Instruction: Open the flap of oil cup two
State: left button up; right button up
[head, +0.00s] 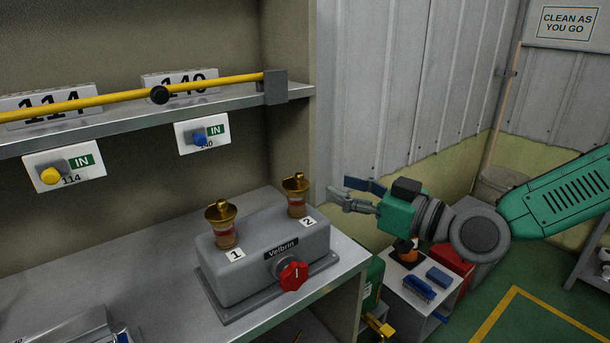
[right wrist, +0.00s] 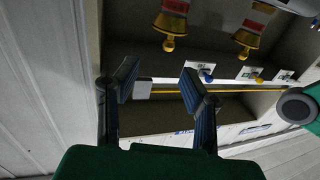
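Oil cup two (head: 297,197) stands upright on the right end of a grey box (head: 262,262), beside its "2" label. It has a gold top and a reddish-brown body; whether its flap is shut is too small to tell. Oil cup one (head: 223,227) stands to its left by the "1" label. My right gripper (head: 352,192) is to the right of cup two, apart from it, pointing left, open and empty. In the right wrist view its two fingers (right wrist: 160,82) are spread, with both cups upside down beyond them; cup two (right wrist: 170,22) is the left one. My left gripper is not seen.
A red knob (head: 293,275) sits on the box front. Above is a shelf (head: 130,118) with a yellow bar (head: 200,84) and blue and yellow buttons. A white stand (head: 405,300) with small items is below my right arm. The space between my gripper and cup two looks clear.

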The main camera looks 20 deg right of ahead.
aim_at(300, 178)
jog(key=x, duration=0.3)
jog(key=a+x, duration=0.1)
jog(key=x, duration=0.2)
jog(key=s+x, duration=0.1)
jog(key=x, duration=0.2)
jog(key=shift+a, duration=0.25)
jog(key=shift+w+r, duration=0.1)
jog(key=shift+w, duration=0.1)
jog(key=shift+w+d, duration=0.1)
jog(key=shift+d, duration=0.6)
jog(key=shift+a, duration=0.4)
grip_shut()
jog(key=shift+a, duration=0.3)
jog(key=shift+d, duration=0.15)
